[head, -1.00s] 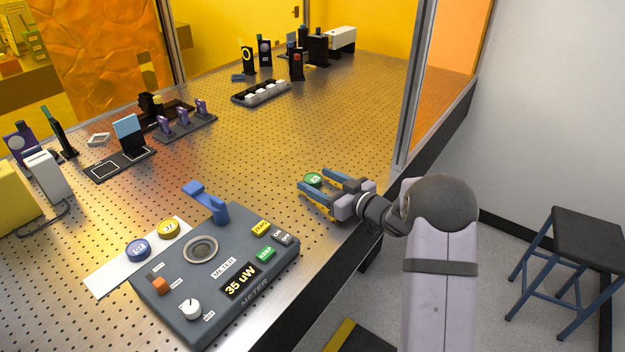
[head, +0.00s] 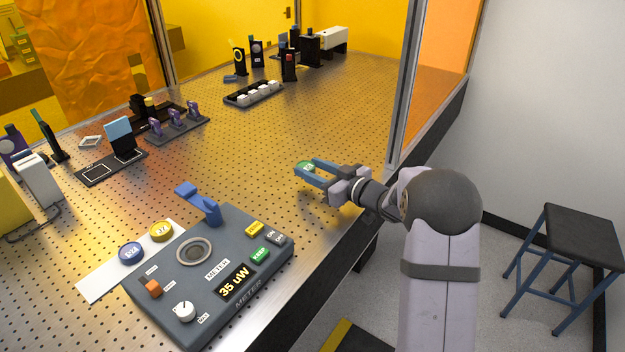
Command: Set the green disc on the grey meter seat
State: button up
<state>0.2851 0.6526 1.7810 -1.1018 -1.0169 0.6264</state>
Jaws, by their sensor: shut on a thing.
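The green disc (head: 307,166) is at the tips of my gripper (head: 309,173), whose blue fingers are shut on it. The fingers partly hide the disc. It appears to be held a little above the perforated table, right of the meter; the exact height is hard to tell. My gripper is to the right of and farther back than the seat.
A blue lever (head: 202,203) stands at the meter's back edge, between seat and gripper. A blue disc (head: 131,253) and a yellow disc (head: 161,231) lie on a white strip (head: 100,284) left of the meter.

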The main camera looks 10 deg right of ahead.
aim_at(311, 170)
jog(key=r, duration=0.6)
jog(key=shift+a+r, duration=0.2)
jog(key=shift+a, duration=0.05)
jog(key=s+a+r+n+g+y+p, duration=0.1)
jog(key=s+a+r+p, duration=0.2)
jog(key=a, duration=0.4)
jog(key=s+a+r+n+g+y+p, duration=0.2)
jog(key=a+p, duration=0.3)
jog(key=a, duration=0.2)
jog(key=s+a+r+n+g+y+p, duration=0.1)
jog(key=s+a+r+p, duration=0.2)
jog(key=a, duration=0.5)
jog(key=s+a+f+n+g+y+p, duration=0.1)
jog(key=s+a+p, duration=0.45)
jog(key=s, duration=0.25)
jog(key=shift+s+d+f, duration=1)
jog(key=shift+s+f, duration=0.3)
jog(key=shift+s, duration=2)
jog(key=shift+m+t, duration=0.3)
jog(key=shift+t, duration=0.1)
jog(key=shift+f, duration=3.15)
jog(key=shift+h, duration=0.3)
